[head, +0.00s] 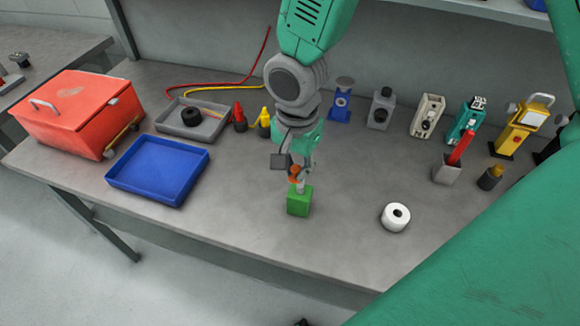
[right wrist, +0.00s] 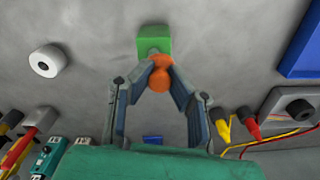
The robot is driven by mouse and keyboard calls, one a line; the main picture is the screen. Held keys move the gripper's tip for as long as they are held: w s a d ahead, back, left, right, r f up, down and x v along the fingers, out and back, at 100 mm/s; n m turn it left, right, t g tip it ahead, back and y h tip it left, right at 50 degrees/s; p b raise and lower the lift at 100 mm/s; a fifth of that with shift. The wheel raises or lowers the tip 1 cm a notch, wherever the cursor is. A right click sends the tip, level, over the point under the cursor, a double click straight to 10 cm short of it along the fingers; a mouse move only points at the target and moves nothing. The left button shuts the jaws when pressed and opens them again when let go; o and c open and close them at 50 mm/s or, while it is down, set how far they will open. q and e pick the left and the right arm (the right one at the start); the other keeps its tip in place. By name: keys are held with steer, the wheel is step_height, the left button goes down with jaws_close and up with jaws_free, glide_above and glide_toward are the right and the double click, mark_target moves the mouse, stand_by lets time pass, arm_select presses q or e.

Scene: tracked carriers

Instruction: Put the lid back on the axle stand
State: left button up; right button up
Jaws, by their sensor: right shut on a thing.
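My right gripper (head: 298,180) comes down from the top of the head view over the middle of the bench. Its fingers are shut on an orange rounded piece (right wrist: 160,76), which also shows in the head view (head: 294,172). A small green block (head: 299,203) stands on the bench directly below the fingertips, and shows just beyond them in the right wrist view (right wrist: 154,40). I cannot tell whether the orange piece touches or is joined to the block. No part is clearly recognisable as the axle stand or its lid. My left gripper is not in view.
A blue tray (head: 124,180), red toolbox (head: 100,112) and grey tray (head: 212,129) lie left. A white roll (head: 396,217) lies right. A blue fixture (head: 340,107), a grey fixture (head: 381,108) and a yellow device (head: 515,135) stand behind. Bench around the block is clear.

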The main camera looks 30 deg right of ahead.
steer(key=shift+d+f, duration=0.1)
steer(key=shift+d, duration=0.65)
steer(key=shift+a, duration=0.25)
steer(key=shift+d+f, duration=0.1)
steer(key=shift+d, duration=0.7)
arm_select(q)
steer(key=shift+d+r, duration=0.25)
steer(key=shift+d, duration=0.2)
arm_select(e)
steer(key=shift+a, duration=0.15)
steer(key=shift+a, duration=0.4)
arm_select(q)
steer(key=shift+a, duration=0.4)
arm_select(e)
steer(key=shift+a, duration=0.1)
